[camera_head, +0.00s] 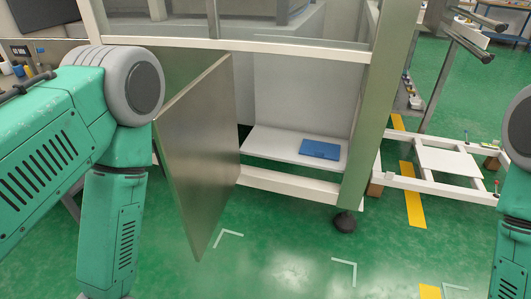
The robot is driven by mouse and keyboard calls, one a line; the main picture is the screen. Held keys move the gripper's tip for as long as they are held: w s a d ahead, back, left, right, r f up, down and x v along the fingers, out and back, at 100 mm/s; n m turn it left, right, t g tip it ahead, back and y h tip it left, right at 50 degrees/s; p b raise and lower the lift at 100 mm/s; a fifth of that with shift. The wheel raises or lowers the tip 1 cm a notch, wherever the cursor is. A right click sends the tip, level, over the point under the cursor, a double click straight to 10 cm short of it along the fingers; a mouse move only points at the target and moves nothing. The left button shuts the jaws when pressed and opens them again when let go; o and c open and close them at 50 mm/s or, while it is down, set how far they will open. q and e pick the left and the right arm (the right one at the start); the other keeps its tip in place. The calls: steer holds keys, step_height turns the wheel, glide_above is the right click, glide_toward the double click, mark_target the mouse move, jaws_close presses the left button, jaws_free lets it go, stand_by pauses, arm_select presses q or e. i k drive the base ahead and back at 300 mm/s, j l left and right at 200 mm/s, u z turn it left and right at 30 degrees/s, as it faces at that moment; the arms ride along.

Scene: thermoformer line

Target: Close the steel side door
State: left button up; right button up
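The steel side door (200,145) stands open on the lower part of a machine cabinet, swung out toward me. The cabinet opening (295,95) shows a white interior with a shelf (270,145). My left arm comes in from the left, close to the door's left side, and its gripper is out of the picture. My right arm shows only at the right edge, and its gripper is also out of the picture.
A blue flat object (320,149) lies on the cabinet shelf. A cabinet foot (344,222) stands on the green floor (300,255). A low white frame (450,165) stands to the right. The floor in front of the opening is clear, with corner marks.

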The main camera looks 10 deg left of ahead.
mark_target(195, 140)
steer(key=i+j+z, duration=0.2)
steer(key=j+z, duration=0.15)
steer(key=j, duration=0.55)
steer(key=j+z, duration=0.35)
steer(key=j, duration=1.25)
steer(key=i+j, duration=0.1)
steer(key=j, duration=0.55)
